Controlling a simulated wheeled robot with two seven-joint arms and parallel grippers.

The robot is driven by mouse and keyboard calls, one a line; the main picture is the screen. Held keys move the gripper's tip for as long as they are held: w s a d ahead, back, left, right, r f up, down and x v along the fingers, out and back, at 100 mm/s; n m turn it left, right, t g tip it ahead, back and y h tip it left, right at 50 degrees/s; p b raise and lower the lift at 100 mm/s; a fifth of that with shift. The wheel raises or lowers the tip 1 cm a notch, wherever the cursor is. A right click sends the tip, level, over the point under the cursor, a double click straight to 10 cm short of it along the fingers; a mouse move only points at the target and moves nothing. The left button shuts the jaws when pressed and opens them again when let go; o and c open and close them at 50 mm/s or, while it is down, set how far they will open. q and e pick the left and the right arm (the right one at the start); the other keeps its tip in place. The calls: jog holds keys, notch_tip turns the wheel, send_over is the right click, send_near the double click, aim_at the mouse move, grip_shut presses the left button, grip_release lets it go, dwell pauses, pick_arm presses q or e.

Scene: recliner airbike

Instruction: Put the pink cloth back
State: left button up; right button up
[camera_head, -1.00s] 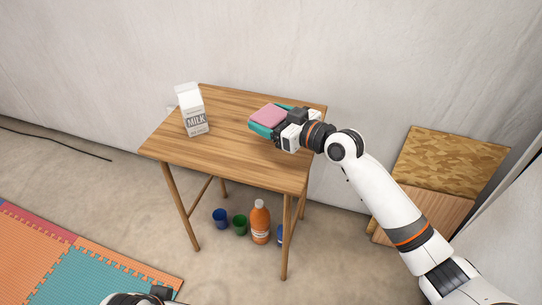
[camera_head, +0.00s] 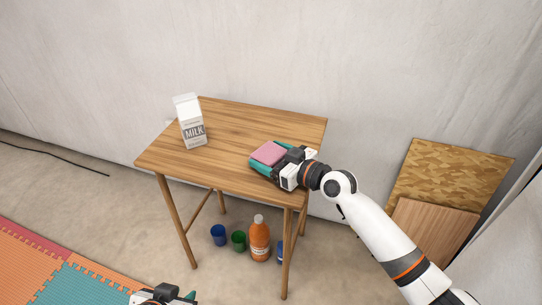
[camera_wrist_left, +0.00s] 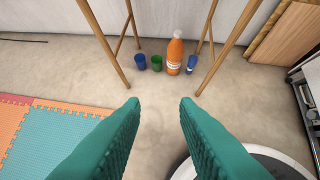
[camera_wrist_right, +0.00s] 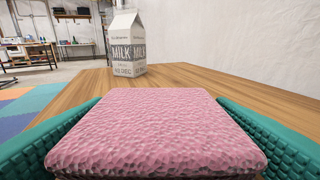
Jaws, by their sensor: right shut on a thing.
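The pink cloth (camera_head: 268,153) is a folded, textured square at the right side of the wooden table (camera_head: 225,135). In the right wrist view the cloth (camera_wrist_right: 155,130) lies between the teal fingers of my right gripper (camera_wrist_right: 160,140). My right gripper (camera_head: 270,158) is shut on the cloth, low over the table top; I cannot tell if the cloth touches it. My left gripper (camera_wrist_left: 160,115) is open and empty, pointing at the floor in front of the table. Only part of it shows at the bottom of the head view.
A milk carton (camera_head: 190,121) stands on the table's left side. Under the table are a blue cup (camera_head: 218,235), a green cup (camera_head: 239,240), an orange bottle (camera_head: 260,238) and a blue item (camera_head: 280,251). Wooden boards (camera_head: 445,180) lean at the right. The table's middle is clear.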

aim_at(281, 160)
jog(key=shift+f, duration=0.1)
jog(key=o, duration=0.9)
pick_arm(q)
jog(key=shift+w+d+r+t, duration=0.15)
jog(key=shift+w+r+t, duration=0.05)
jog(key=shift+w+t, duration=0.1)
jog(key=shift+s, duration=0.1)
pick_arm(e)
jog(key=v, duration=0.6)
jog(key=shift+p, duration=0.4)
jog(key=v, duration=0.5)
jog(key=shift+d, duration=0.15)
pick_arm(q)
jog(key=s+g, duration=0.1)
jog(key=s+a+f+g, duration=0.1)
jog(key=s, duration=0.2)
jog(key=shift+a+f+g+y, duration=0.25)
jog(key=shift+f+g+y, duration=0.05)
jog(key=shift+g, duration=0.1)
pick_arm(e)
jog(key=shift+s+d+r, duration=0.25)
jog(key=shift+s, duration=0.05)
